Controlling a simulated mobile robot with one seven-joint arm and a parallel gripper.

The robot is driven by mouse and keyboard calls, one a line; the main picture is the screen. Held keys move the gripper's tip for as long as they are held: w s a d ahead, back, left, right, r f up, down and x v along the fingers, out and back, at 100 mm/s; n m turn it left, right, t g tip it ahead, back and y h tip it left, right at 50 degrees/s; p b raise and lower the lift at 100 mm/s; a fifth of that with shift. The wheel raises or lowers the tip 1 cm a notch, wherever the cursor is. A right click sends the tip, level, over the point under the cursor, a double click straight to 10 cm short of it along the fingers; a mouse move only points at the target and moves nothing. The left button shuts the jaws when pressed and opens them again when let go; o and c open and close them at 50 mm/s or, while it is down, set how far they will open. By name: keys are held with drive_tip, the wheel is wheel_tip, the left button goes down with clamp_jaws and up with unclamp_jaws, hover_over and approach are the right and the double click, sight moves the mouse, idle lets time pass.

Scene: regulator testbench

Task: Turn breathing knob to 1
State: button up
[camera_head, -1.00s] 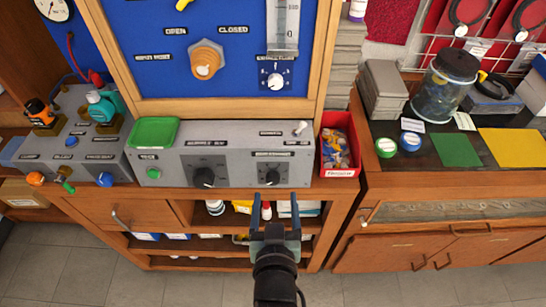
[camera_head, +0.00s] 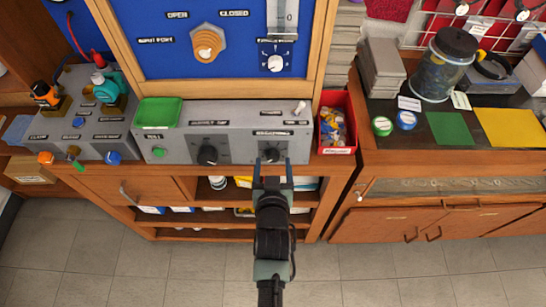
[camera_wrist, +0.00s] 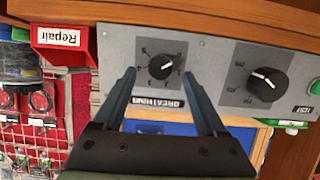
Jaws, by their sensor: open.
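The breathing knob (camera_head: 271,153) is a small black dial at the right end of the grey control box (camera_head: 226,124). In the wrist view the knob (camera_wrist: 166,67) sits above its "BREATHING" label, with a white pointer line and small numbers around it that I cannot read surely. My gripper (camera_head: 273,170) is open and empty, just in front of the knob. In the wrist view the tips of my gripper (camera_wrist: 158,74) lie on either side of the knob in the picture; I cannot tell whether they reach around it, and no contact shows.
A larger black knob (camera_head: 208,153) is on the same box, with a small toggle (camera_head: 300,107) and a green button (camera_head: 158,153). A red "Repair" bin (camera_head: 336,125) stands close to the box's right end. Open shelves lie below the bench edge.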

sight(273, 156)
drive_tip(key=shift+x, duration=1.35)
clamp_jaws()
